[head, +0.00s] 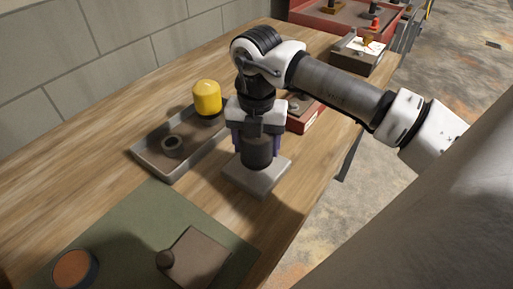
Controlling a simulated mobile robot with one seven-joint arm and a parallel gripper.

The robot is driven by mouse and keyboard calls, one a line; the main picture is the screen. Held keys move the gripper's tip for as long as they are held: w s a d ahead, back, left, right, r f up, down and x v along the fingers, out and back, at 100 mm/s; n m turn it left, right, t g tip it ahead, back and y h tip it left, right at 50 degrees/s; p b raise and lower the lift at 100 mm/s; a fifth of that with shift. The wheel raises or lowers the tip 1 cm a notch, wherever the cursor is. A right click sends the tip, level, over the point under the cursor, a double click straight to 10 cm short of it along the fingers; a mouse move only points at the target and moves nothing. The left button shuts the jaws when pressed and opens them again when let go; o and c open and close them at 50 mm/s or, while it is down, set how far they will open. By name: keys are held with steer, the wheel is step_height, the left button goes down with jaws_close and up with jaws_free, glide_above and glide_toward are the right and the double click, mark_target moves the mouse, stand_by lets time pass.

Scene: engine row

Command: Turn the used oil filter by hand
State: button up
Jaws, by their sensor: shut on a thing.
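The used oil filter (257,153) is a dark cylinder standing upright on a light grey block (259,178) on the wooden bench. My gripper (257,142) points down over it from above. Its purple-sided fingers are on either side of the filter, shut on its upper part. The top of the filter is hidden by my gripper. I cannot tell whether there is any gap between the filter and the block.
Left of the gripper, a grey tray (151,164) holds a yellow cylinder (207,97) and a dark ring (173,145). A red box (308,119) is close behind my gripper. A green mat (135,222) in front carries a brown plate (196,262) and a round orange-topped part (75,268). The bench edge is to the right.

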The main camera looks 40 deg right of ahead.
steer(key=n+b, duration=0.1)
steer(key=n, duration=0.4)
steer(key=shift+f+b, duration=0.15)
steer(key=shift+b, duration=0.2)
steer(key=shift+n, duration=1.2)
steer(key=o, duration=1.3)
steer(key=shift+r, duration=0.2)
